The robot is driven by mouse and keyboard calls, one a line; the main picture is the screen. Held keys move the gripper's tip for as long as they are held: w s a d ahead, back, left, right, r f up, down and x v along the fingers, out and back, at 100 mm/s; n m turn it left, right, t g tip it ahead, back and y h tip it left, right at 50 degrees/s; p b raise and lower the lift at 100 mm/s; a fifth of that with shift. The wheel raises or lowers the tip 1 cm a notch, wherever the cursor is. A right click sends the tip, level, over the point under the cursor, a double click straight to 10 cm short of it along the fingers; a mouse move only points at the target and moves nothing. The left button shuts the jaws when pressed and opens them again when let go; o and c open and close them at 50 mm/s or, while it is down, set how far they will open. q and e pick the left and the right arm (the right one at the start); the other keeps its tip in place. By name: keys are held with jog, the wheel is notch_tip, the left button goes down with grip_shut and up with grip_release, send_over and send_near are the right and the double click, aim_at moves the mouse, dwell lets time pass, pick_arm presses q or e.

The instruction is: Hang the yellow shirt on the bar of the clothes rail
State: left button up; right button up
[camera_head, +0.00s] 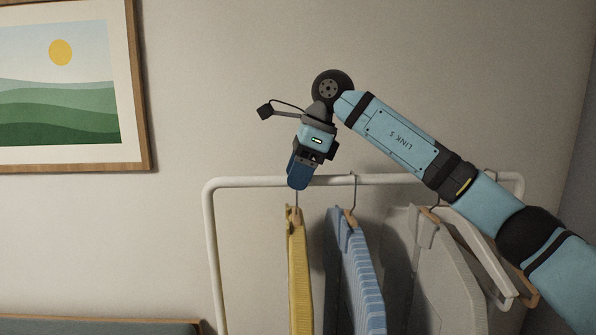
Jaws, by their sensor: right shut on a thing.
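The yellow shirt (298,268) hangs edge-on from a hanger with a thin hook (296,199). It is below the white bar (250,182) of the clothes rail, left of the other garments. My right gripper (297,186) is at the bar, shut on the hanger of the yellow shirt near the hook's top. The fingers hide the top of the hook and the part of the bar behind them, so I cannot tell whether the hook rests on the bar. My left gripper is not in view.
A blue striped shirt (356,275) hangs close to the right of the yellow one. Grey garments (440,270) hang further right, partly behind my right arm. The bar's left stretch is empty. A framed picture (140,100) is on the wall, and a dark low surface (100,327) is at lower left.

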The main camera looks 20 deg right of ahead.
jog(key=o, duration=1.5)
jog(key=shift+o, duration=0.2)
jog(key=b+v, duration=0.1)
jog(key=v, duration=1.3)
